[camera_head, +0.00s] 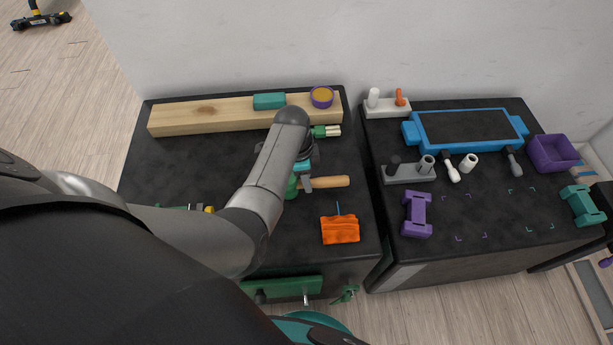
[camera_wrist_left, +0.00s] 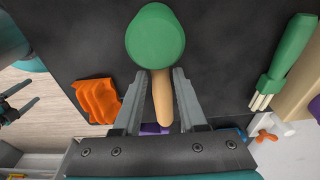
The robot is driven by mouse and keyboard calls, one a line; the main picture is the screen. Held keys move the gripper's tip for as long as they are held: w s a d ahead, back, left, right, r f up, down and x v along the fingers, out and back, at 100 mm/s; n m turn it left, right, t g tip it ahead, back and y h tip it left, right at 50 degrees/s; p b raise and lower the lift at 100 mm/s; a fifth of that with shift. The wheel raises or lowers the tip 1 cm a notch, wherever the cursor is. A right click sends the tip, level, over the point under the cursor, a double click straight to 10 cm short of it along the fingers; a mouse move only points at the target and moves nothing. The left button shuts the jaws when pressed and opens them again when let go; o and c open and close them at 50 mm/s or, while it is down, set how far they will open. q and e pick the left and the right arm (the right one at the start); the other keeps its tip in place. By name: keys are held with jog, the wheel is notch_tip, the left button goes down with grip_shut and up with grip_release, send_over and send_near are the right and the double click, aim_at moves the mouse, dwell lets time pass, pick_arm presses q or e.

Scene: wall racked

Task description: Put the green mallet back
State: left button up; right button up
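The green mallet lies on the dark left worktop. Its green head (camera_wrist_left: 155,38) is at the top of the left wrist view, and its wooden handle (camera_wrist_left: 162,98) points down the picture. In the head view the handle (camera_head: 328,182) sticks out to the right, while my arm partly hides the head (camera_head: 291,187). My left gripper (camera_wrist_left: 158,80) is open, with one finger on each side of the handle and visible gaps between. In the head view my left gripper (camera_head: 303,172) is over the mallet. What seems my right gripper (camera_wrist_left: 22,102) shows open at the left edge of the wrist view.
An orange cloth (camera_head: 340,230) lies in front of the handle and a green brush (camera_head: 325,131) behind it. A wooden board (camera_head: 200,117) carries a teal block (camera_head: 269,101) and a purple-rimmed roll (camera_head: 322,97). The right worktop holds a blue tray (camera_head: 412,133) and a purple bin (camera_head: 553,153).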

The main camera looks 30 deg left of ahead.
aim_at(300, 182)
pick_arm(q)
jog(key=shift+o, duration=1.7)
pick_arm(e)
jog(key=shift+s+a, duration=0.25)
jog(key=shift+s, duration=0.05)
jog(key=shift+s, duration=0.1)
pick_arm(q)
jog(key=shift+a+r+p, duration=0.1)
jog(key=shift+r+p, duration=0.2)
jog(key=shift+r, duration=0.25)
notch_tip(300, 182, up, 11)
jog(key=a+p, duration=0.1)
jog(key=p, duration=0.4)
jog(key=shift+s, duration=0.45)
pick_arm(e)
jog(key=shift+g, duration=0.3)
jog(key=r, duration=0.1)
jog(key=s+a+r, duration=0.1)
jog(key=r, duration=0.3)
jog(key=shift+s+a+r, duration=0.2)
jog(key=shift+s+a, duration=0.1)
jog(key=shift+s, duration=0.1)
pick_arm(q)
jog(key=shift+a, duration=0.1)
pick_arm(e)
jog(key=shift+d, duration=0.2)
pick_arm(q)
jog(key=shift+f, duration=0.1)
